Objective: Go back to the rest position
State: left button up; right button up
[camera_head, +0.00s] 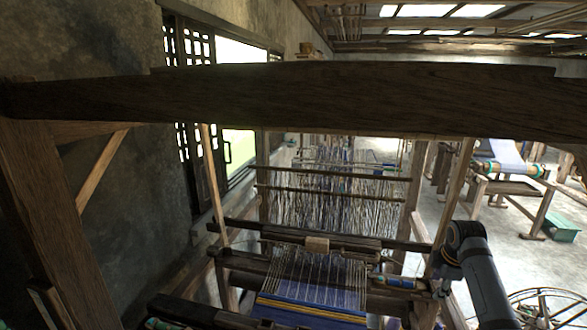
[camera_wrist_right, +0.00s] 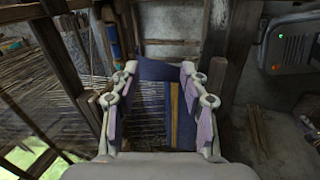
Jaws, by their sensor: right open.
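My right arm (camera_head: 481,278) comes in from the lower right in the head view, beside the right side of the loom. In the right wrist view my right gripper (camera_wrist_right: 161,82) is open, its two padded fingers apart with nothing held between them. Blue cloth with a yellow stripe (camera_wrist_right: 176,105) shows beyond and between the fingers; I cannot tell how far away it is. The same woven cloth (camera_head: 318,289) lies on the loom in the head view, with pale warp threads running back from it. My left gripper is not in view.
A thick dark loom beam (camera_head: 330,98) crosses the head view, with a post (camera_head: 52,200) at left. Hanging heddle threads (camera_head: 325,210) stand behind the cloth. A spoked wheel (camera_head: 545,305) is at lower right. Open floor (camera_head: 500,255) lies right of the loom.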

jog(key=s+a+f+m, duration=0.5)
jog(key=s+a+f, duration=0.5)
jog(key=s+f, duration=0.3)
jog(key=s+a+m, duration=0.3)
jog(key=s+m, duration=0.1)
jog(key=s, duration=0.5)
jog(key=s+a+m, duration=0.4)
jog(key=s+m, duration=0.1)
jog(key=s, duration=0.4)
jog(key=s+d+f+b, duration=0.1)
jog(key=f+b, duration=0.2)
jog(key=f, duration=0.9)
jog(key=s+d+f+g+b, duration=0.1)
jog(key=f+b, duration=0.2)
jog(key=f, duration=0.9)
jog(key=s+d+f+b, duration=0.1)
jog(key=f+b, duration=0.1)
jog(key=f, duration=1.1)
pick_arm(q)
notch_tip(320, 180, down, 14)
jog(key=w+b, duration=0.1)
jog(key=b, duration=0.4)
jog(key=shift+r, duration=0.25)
pick_arm(e)
jog(key=s+d+f+g, duration=0.1)
jog(key=s+f, duration=1.6)
jog(key=f, duration=0.1)
jog(key=shift+d+f, duration=0.15)
jog(key=shift+f, duration=0.25)
